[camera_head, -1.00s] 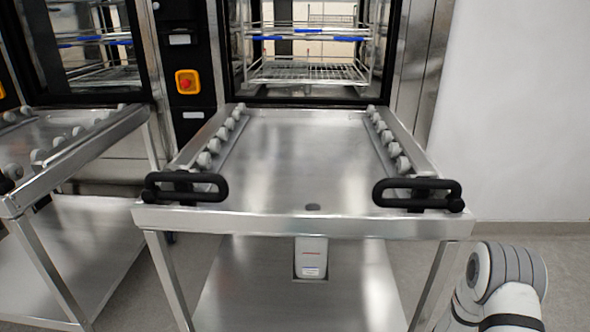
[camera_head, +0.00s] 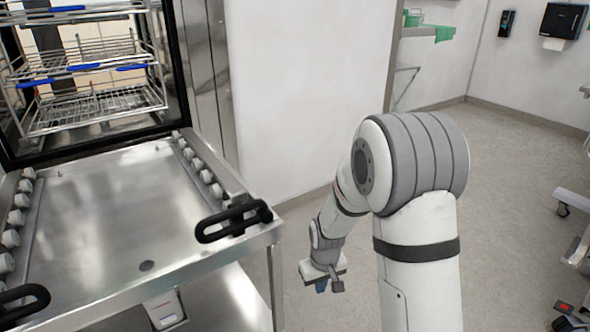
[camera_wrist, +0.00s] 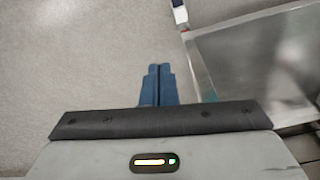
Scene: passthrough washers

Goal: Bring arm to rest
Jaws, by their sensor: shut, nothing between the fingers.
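My gripper (camera_wrist: 158,85) shows in the wrist view as two blue fingers held together, with nothing between them. It points down over bare grey floor. In the head view my gripper (camera_head: 321,285) is small and low at the end of my white and grey arm, right of the steel loading table (camera_head: 110,205). It is apart from the table. The arm is bent, with its wrist hanging down. In the wrist view a steel surface (camera_wrist: 255,60) lies to the right of the fingers.
The table has rollers along both sides and black handles (camera_head: 233,219) at its front corners. The open washer with a wire rack (camera_head: 90,105) stands behind it. A white wall (camera_head: 300,90) is behind my arm. A wheeled cart (camera_head: 575,235) stands at the far right. Floor between is clear.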

